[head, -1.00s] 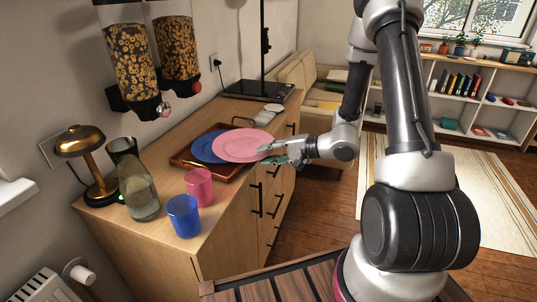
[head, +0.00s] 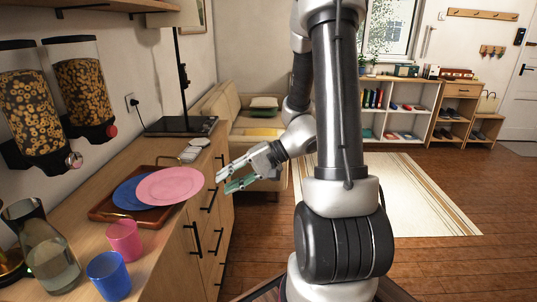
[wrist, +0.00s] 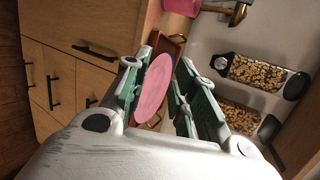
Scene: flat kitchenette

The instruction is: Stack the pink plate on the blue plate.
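The pink plate (head: 170,186) lies over the right part of the blue plate (head: 130,192), set off toward the front edge of the counter. The blue plate's left part shows on the brown tray (head: 103,208); the rest is hidden under the pink plate. My gripper (head: 222,178) is open and empty, just right of the pink plate, with a small gap between them. In the wrist view, the pink plate (wrist: 155,88) shows beyond and between the spread fingers.
A pink cup (head: 124,240), a blue cup (head: 109,277) and a glass carafe (head: 42,250) stand at the near end of the counter. Cereal dispensers (head: 83,90) hang on the wall. A black hob or board (head: 182,126) lies at the back.

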